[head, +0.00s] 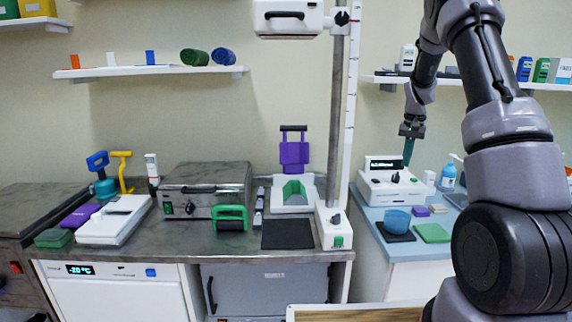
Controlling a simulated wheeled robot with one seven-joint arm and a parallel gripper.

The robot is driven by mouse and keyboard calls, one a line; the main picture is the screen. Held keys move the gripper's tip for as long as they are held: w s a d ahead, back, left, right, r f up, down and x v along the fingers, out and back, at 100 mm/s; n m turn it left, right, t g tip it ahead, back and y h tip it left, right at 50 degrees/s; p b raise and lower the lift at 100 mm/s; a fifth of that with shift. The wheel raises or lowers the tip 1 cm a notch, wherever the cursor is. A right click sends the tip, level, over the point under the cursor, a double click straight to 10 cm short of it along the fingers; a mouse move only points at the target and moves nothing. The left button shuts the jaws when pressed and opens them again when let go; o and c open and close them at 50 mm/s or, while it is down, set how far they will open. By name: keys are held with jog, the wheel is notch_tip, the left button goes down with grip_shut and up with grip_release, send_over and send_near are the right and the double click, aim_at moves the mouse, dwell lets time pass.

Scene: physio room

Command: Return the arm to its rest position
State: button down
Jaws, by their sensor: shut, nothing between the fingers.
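Just below is a white device (378,190) with a dark display and a knob.
A blue bowl (397,220), green pad (432,233) and blue bottle (448,177) share the side counter (383,248). A white post (349,110) stands left of my gripper. A shelf (545,86) with boxes is behind. The steel counter (180,243) at left holds several devices.

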jog(key=s+a+r+t, duration=0.1)
jog(key=s+a+r, duration=0.2)
jog(key=s+r, duration=0.25)
jog(key=s+a+r+t+y, duration=0.1)
jog(key=s+a+r, duration=0.25)
jog(key=r, duration=0.35)
jog(key=s+a+r+t, duration=0.1)
jog(key=s+a+r, duration=0.2)
jog(key=s+r, duration=0.25)
jog(key=s+a+r+t, duration=0.1)
jog(key=s+a+r, duration=0.1)
jog(key=s, duration=0.8)
jog(key=s+a+r+n+t, duration=0.1)
jog(key=s+a, duration=0.4)
jog(key=s, duration=0.6)
jog(key=shift+r+t+y, duration=0.4)
jog(key=shift+r+t, duration=0.4)
jog(key=shift+r, duration=0.15)
jog(key=c, duration=1.5)
grip_release()
jog(key=shift+a, duration=0.1)
jog(key=shift+c, duration=0.2)
